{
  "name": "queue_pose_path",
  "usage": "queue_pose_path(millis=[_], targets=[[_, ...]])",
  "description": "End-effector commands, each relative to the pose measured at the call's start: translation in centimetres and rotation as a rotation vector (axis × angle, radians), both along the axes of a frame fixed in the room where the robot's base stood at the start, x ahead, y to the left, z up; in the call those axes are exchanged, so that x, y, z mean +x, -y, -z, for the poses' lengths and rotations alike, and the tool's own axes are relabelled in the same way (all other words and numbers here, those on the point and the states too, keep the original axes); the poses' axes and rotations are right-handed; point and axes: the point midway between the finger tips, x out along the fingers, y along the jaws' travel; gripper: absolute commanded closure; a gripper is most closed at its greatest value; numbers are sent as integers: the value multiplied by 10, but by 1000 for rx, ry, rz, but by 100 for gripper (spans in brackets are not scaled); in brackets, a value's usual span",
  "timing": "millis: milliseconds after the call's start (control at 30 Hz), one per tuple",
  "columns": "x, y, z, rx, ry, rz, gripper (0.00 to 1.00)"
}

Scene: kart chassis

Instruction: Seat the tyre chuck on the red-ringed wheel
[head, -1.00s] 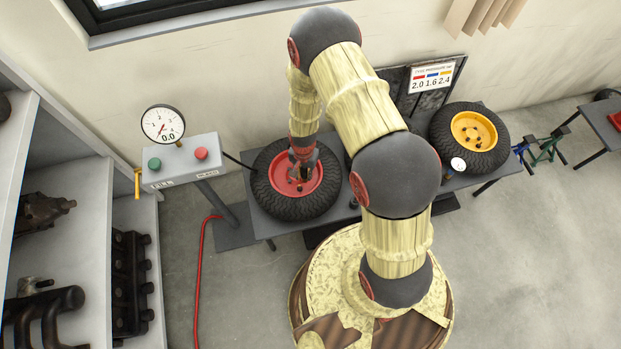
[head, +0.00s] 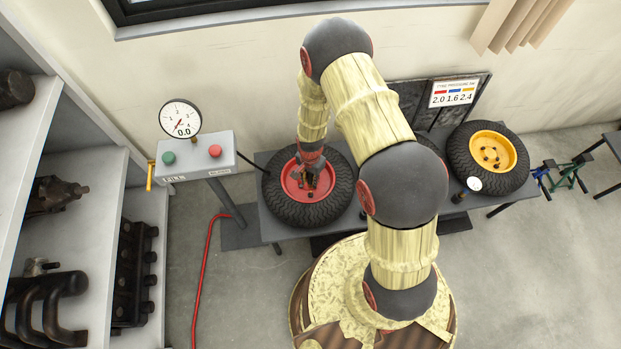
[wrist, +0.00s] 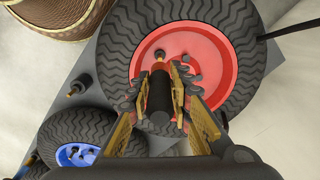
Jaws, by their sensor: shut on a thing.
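The red-ringed wheel (head: 291,208) lies flat on the bench, a black tyre around a red rim. It fills the upper middle of the wrist view (wrist: 205,50). My gripper (head: 312,180) is over the red rim, pointing down. In the wrist view my gripper (wrist: 161,90) has its jaws shut on a dark cylinder, the tyre chuck (wrist: 159,95). The chuck's far end is at or close to a small brass-coloured valve stem (wrist: 159,60) on the red rim. Whether they touch or the chuck is fully seated, I cannot tell.
A yellow-rimmed wheel (head: 490,152) lies right, and a blue-rimmed wheel (wrist: 76,155) shows in the wrist view. A red hose (head: 200,265) runs along the floor.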

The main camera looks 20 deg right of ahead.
Motion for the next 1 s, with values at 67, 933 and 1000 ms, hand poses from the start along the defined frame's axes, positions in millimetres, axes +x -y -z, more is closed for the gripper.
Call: queue_pose_path(millis=[67,933,1000], targets=[[0,0,5,0,0,0,100],[0,0,38,1,1,-1,100],[0,0,38,1,1,-1,100]])
